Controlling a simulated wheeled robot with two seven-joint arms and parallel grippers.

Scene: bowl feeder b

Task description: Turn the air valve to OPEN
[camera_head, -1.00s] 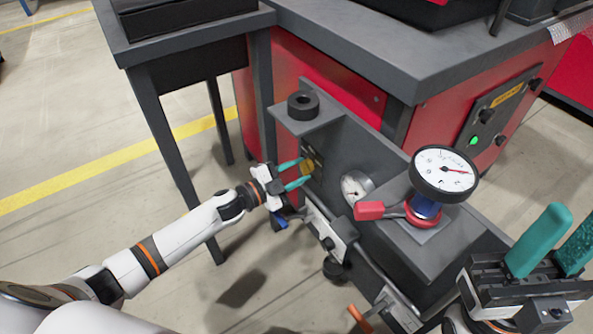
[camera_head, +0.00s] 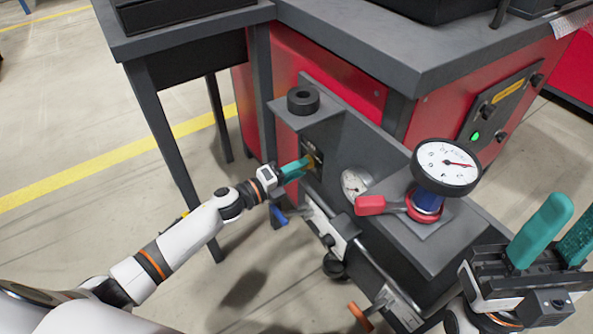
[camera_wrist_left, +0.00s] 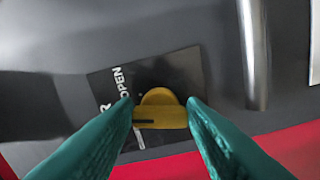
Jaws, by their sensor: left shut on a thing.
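The air valve is a small yellow knob (camera_wrist_left: 160,112) with a flat grip bar, on a black label plate (camera_wrist_left: 145,85) in the left wrist view. The word OPEN reads up the plate's left part; other lettering is partly hidden by a finger. My left gripper (camera_head: 306,164) is at the valve on the panel's side in the head view, its teal fingers largely covering the knob. In the wrist view its fingertips (camera_wrist_left: 160,115) are shut on both ends of the bar. My right gripper (camera_head: 572,212) is at the lower right, fingers apart and empty.
A pressure gauge (camera_head: 446,165) stands on top of the unit, beside a red lever (camera_head: 370,205). A smaller gauge (camera_head: 353,183) sits right of the valve. A table leg (camera_head: 172,150) stands left of my left gripper.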

